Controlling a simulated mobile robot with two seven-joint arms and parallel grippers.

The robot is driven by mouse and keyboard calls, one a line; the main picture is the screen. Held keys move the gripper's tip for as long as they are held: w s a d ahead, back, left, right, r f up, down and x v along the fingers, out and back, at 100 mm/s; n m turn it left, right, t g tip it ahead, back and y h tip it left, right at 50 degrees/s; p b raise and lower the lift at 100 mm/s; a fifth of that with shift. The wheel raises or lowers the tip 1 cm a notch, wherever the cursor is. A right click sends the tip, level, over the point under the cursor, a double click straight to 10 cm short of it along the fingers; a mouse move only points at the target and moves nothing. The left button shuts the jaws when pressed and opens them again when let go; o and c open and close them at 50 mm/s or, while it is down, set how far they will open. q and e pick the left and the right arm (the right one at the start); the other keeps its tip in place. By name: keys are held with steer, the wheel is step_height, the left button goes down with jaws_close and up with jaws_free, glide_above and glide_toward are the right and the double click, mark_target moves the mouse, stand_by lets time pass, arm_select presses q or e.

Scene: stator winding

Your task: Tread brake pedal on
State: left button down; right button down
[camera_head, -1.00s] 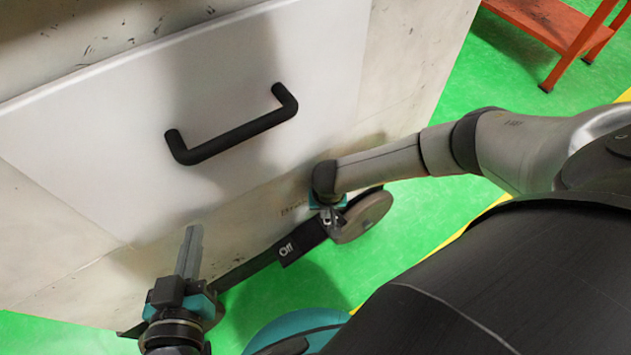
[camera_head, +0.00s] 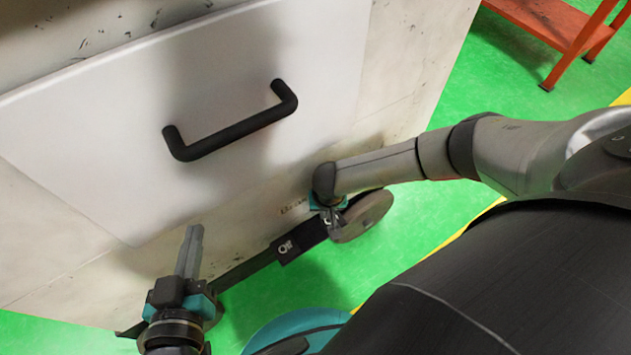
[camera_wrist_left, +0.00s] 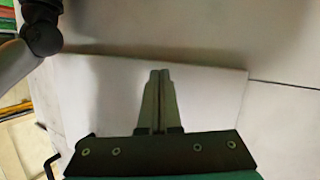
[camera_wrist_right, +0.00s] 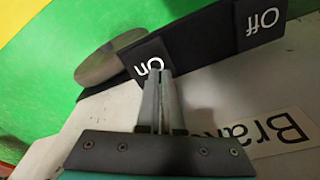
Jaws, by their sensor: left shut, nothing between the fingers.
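The brake pedal is a black bar low along the white cabinet, with an "Off" pad (camera_head: 298,240) and an "On" pad (camera_wrist_right: 150,68) near a grey round disc (camera_head: 365,215). My right gripper (camera_head: 330,216) is at the "On" end, partly hidden by its wrist. In the right wrist view its fingers (camera_wrist_right: 159,80) are together, tips over the edge of the "On" pad; I cannot tell whether they touch it. My left gripper (camera_head: 193,234) is shut and empty, pointing up in front of the cabinet, left of the "Off" pad.
The cabinet's white panel (camera_head: 90,130) has a black handle (camera_head: 230,130) above both grippers. A "Brake" label (camera_wrist_right: 270,135) lies beside my right gripper. An orange-red stand (camera_head: 545,30) is at the top right. Green floor (camera_head: 440,210) lies right of the cabinet.

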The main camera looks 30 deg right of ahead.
steer(key=shift+s+a+f, duration=0.1)
steer(key=shift+a+f, duration=0.05)
steer(key=shift+f, duration=0.1)
steer(key=shift+r, duration=0.15)
step_height(320, 180, up, 7)
steer(key=p, duration=0.8)
stand_by(0.4)
